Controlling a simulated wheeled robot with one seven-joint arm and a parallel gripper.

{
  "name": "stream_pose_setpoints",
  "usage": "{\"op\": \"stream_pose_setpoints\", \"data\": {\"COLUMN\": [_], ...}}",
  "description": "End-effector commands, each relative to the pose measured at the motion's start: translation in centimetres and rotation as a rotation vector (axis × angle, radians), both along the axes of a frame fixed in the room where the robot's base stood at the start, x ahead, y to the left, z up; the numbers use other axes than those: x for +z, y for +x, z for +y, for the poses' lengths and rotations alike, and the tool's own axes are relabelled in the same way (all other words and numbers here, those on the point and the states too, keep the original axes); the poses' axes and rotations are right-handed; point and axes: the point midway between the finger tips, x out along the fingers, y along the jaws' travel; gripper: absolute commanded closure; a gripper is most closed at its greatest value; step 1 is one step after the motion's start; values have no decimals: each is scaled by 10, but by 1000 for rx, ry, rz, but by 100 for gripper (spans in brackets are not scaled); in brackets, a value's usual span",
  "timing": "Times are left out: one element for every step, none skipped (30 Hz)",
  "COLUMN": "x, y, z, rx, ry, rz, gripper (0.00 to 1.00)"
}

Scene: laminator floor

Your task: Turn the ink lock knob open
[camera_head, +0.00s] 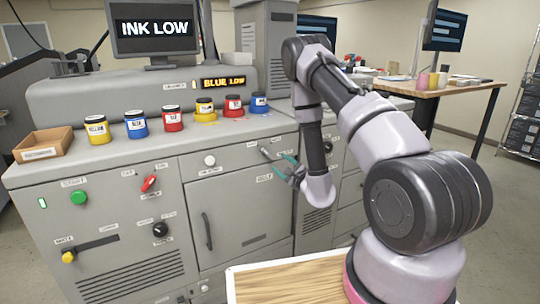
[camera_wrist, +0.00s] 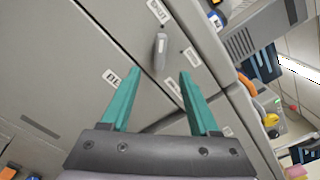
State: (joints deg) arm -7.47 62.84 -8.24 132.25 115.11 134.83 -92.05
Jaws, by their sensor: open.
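A small grey lever-like knob (camera_wrist: 160,52) sits on the grey panel in the wrist view, with small labels around it. It looks like the ink lock knob, but its labels are too small to read surely. In the head view it shows as a small grey piece (camera_head: 267,154) on the machine's upper right front. My gripper (camera_wrist: 160,74) is open and empty, its two teal fingers pointing at the panel with the knob lying beyond and between the tips. My gripper also shows in the head view (camera_head: 284,167), close to the machine front. I see no contact with the knob.
The machine front also has a green button (camera_head: 78,198), a red switch (camera_head: 149,184), a black knob (camera_head: 160,229) and a door handle (camera_head: 207,231). Several ink jars and a brown tray (camera_head: 43,145) stand on top. The screen (camera_head: 155,28) reads INK LOW.

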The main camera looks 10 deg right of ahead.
Motion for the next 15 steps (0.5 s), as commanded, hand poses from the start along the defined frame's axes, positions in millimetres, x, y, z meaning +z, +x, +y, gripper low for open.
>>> {"op": "stream_pose_setpoints", "data": {"x": [2,2,2,2,2,2,2,2,2,2,2,2,1,1,1], "y": [8,13,20,26,32,39,45,50,57,62,67,72,75,79,83], "z": [3,5,7,9,11,13,15,17,19,21,22,24,25,26,27], "rx": [1,1,1,1,3,1,1,3,2,3,1,3,2,2,2], "ry": [2,1,3,3,2,3,2,2,3,3,3,3,3,2,3], "rz": [-5,-4,-5,-5,-5,-5,-4,-4,-4,-3,-2,-2,-3,-2,-1], "gripper": [38,38,38,38,38,38,38,38,38,38,38,38,38,38,38]}}
